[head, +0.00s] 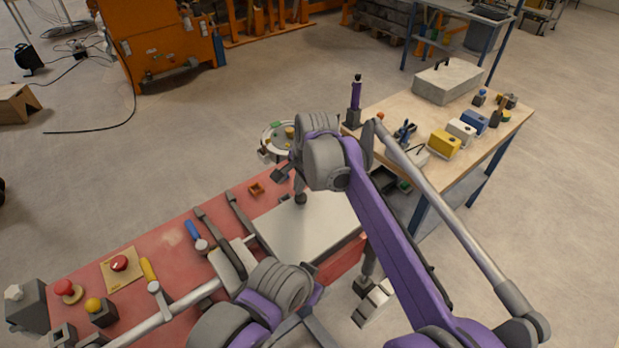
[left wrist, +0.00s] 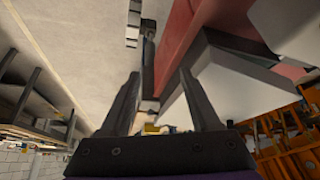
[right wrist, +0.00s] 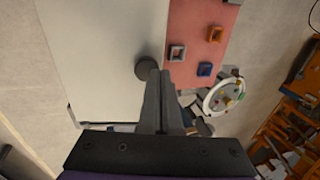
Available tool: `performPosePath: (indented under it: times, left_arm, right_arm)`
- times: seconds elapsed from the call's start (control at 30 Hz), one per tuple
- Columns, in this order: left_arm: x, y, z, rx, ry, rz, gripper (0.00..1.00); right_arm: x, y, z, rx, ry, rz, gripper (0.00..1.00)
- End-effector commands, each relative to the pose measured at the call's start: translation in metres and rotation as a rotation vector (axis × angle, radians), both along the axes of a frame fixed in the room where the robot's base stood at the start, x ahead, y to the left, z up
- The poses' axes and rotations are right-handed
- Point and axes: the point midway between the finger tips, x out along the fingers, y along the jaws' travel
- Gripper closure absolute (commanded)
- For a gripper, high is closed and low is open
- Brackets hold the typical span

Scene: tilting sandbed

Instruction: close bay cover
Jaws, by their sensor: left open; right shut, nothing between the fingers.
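The bay cover appears to be the pale flat panel (head: 312,232) at the right part of the red bed; it also shows in the right wrist view (right wrist: 105,45). A dark round knob (head: 300,199) stands near its far left edge and shows in the right wrist view (right wrist: 143,68). My right gripper (right wrist: 153,75) is shut and empty, its fingertips at the knob; I cannot tell whether they touch it. My left gripper (left wrist: 158,80) is open and empty, below or beside the bed's edge.
A wooden workbench (head: 480,145) with several blocks stands at right.

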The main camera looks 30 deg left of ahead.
Motion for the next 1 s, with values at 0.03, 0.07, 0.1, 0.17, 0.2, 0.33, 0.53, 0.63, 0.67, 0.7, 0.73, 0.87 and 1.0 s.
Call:
performPosePath:
  times: [0.03,0.07,0.1,0.17,0.2,0.33,0.53,0.63,0.67,0.7,0.73,0.87,1.0]
  left_arm:
    - [-0.001,0.000,-0.002,0.000,0.001,0.000,0.37]
    - [-0.001,0.000,-0.002,0.000,0.002,0.000,0.37]
    - [-0.001,0.000,-0.002,0.000,0.002,0.000,0.37]
    - [-0.002,0.000,-0.003,0.000,0.003,0.000,0.37]
    - [-0.002,0.000,-0.004,0.000,0.003,0.000,0.37]
    - [-0.002,0.000,-0.005,0.000,0.004,0.000,0.37]
    - [-0.002,0.000,-0.006,0.000,0.004,0.000,0.37]
    - [-0.002,0.000,-0.006,0.000,0.005,0.000,0.37]
    - [-0.003,0.000,-0.006,0.000,0.005,0.000,0.37]
    - [-0.003,0.000,-0.006,0.000,0.005,0.000,0.37]
    - [-0.003,0.000,-0.006,0.000,0.005,0.000,0.37]
    - [-0.003,0.000,-0.006,0.000,0.005,0.000,0.37]
    - [-0.003,0.000,-0.006,0.000,0.005,0.000,0.37]
  right_arm:
    - [0.000,0.004,-0.006,0.000,0.001,0.000,1.00]
    - [0.001,0.006,-0.009,0.001,0.000,0.001,1.00]
    - [0.002,0.008,-0.013,0.001,0.000,0.001,1.00]
    - [0.003,0.011,-0.018,0.001,0.000,0.001,1.00]
    - [0.003,0.013,-0.021,0.001,0.000,0.001,1.00]
    - [0.005,0.018,-0.029,0.002,0.000,0.001,1.00]
    - [0.007,0.022,-0.035,0.002,0.000,0.001,1.00]
    - [0.007,0.023,-0.037,0.003,0.000,0.001,1.00]
    - [0.007,0.023,-0.037,0.003,0.000,0.001,1.00]
    - [0.008,0.023,-0.037,0.003,0.000,0.001,1.00]
    - [0.008,0.023,-0.037,0.003,0.000,0.001,1.00]
    - [0.007,0.023,-0.038,0.003,0.000,0.001,1.00]
    - [0.007,0.023,-0.038,0.003,0.000,0.001,1.00]
